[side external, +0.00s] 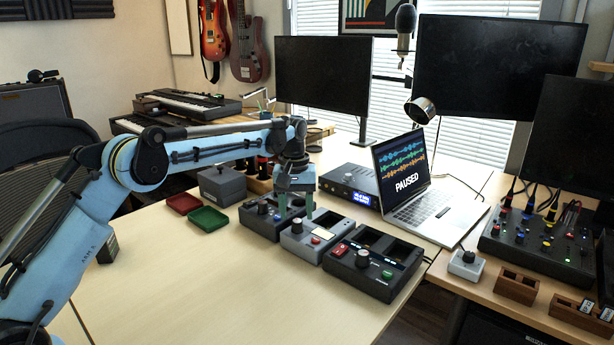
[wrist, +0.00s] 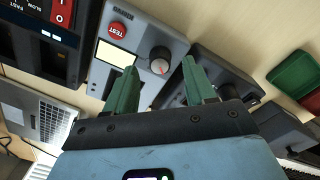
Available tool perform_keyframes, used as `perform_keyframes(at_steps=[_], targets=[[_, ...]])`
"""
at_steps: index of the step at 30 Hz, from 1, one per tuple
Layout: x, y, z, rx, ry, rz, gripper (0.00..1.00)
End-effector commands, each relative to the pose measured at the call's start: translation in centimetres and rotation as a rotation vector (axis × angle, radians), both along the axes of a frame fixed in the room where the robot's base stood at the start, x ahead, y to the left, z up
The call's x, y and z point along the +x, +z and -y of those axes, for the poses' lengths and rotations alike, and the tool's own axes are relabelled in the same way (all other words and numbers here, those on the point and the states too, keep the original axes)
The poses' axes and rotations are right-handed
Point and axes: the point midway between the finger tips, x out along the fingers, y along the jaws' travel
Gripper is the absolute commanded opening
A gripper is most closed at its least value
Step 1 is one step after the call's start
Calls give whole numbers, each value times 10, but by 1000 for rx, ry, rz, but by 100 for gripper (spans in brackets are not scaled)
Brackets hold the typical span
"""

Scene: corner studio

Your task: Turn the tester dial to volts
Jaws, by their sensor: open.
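The tester (side external: 299,247) is a light grey box between two darker boxes on the table. In the wrist view the tester (wrist: 80,12) shows a red TEST button (wrist: 118,30), a pale display (wrist: 116,53) and a round dark dial (wrist: 160,60). The dial also shows in the side view (side external: 297,227). My gripper (side external: 295,211) points down above the dial end of the tester. In the wrist view its green fingers (wrist: 159,69) are apart, one to each side of the dial. Nothing is held. The dial's scale words cannot be read.
A dark box with knobs (side external: 262,226) stands left of the tester, and another with red and green buttons (side external: 360,285) stands right. Red (side external: 183,203) and green (side external: 209,219) trays lie left. A laptop (side external: 425,213) stands behind. The front table is clear.

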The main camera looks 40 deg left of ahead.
Motion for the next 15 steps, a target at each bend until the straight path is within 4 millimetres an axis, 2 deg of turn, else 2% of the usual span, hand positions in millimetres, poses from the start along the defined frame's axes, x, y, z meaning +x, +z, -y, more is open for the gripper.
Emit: perform_keyframes(at_steps=[3, 6, 15], targets=[[0, -17, 1, 0, 0, 0, 55], [0, -26, 1, 0, 0, 0, 55], [0, -33, 1, 0, 0, 0, 55]])
